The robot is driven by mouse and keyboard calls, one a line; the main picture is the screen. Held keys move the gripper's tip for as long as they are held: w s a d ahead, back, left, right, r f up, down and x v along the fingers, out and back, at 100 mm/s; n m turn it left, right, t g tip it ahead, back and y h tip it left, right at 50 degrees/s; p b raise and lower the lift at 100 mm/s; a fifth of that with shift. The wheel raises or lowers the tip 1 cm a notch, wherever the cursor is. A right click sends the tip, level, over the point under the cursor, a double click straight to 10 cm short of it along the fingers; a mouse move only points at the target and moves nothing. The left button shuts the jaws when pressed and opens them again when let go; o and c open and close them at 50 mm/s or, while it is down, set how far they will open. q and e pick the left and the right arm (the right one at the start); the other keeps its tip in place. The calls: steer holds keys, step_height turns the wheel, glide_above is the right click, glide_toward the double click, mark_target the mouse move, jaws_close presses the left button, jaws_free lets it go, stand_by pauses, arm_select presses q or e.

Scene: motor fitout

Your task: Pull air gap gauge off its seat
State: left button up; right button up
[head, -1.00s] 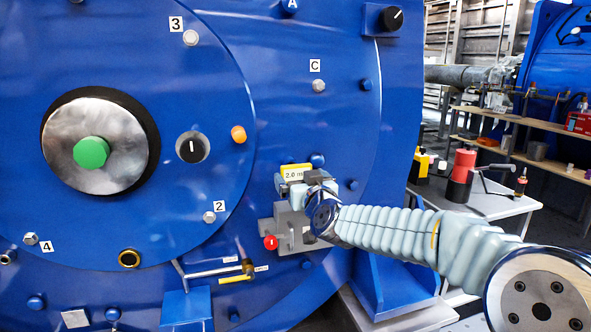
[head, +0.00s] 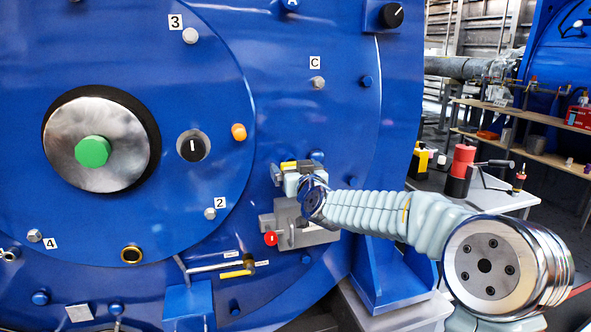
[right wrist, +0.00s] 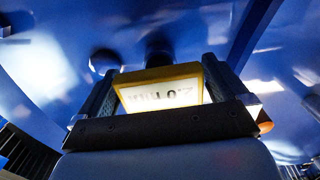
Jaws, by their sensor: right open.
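The air gap gauge is a yellow-edged block with a pale label; its yellow top (head: 288,166) shows in the head view, mostly covered by my right gripper (head: 292,172). In the right wrist view the gauge (right wrist: 160,88) stands between the two fingers of my right gripper (right wrist: 159,68), its "2.0" label upside down. The jaws are open around it; a firm touch on either side cannot be made out. Below the gripper is a grey metal bracket (head: 318,234) on the blue motor face. Whether the gauge still touches its seat is hidden. My left gripper is not in view.
A red knob (head: 270,239) sits at the bracket's left. An orange button (head: 238,132) and bolt C (head: 317,83) stand out from the blue housing (head: 300,120). A yellow-handled valve (head: 238,273) is below. A side table (head: 505,198) holds several items at right.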

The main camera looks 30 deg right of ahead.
stand_by(0.7)
steer(key=shift+c, duration=0.3)
steer(key=c, duration=1.1)
steer(key=b+v, duration=0.2)
steer(key=v, duration=0.4)
steer(key=shift+s, duration=0.1)
stand_by(0.4)
steer(key=b+v, duration=0.1)
steer(key=v, duration=2.1)
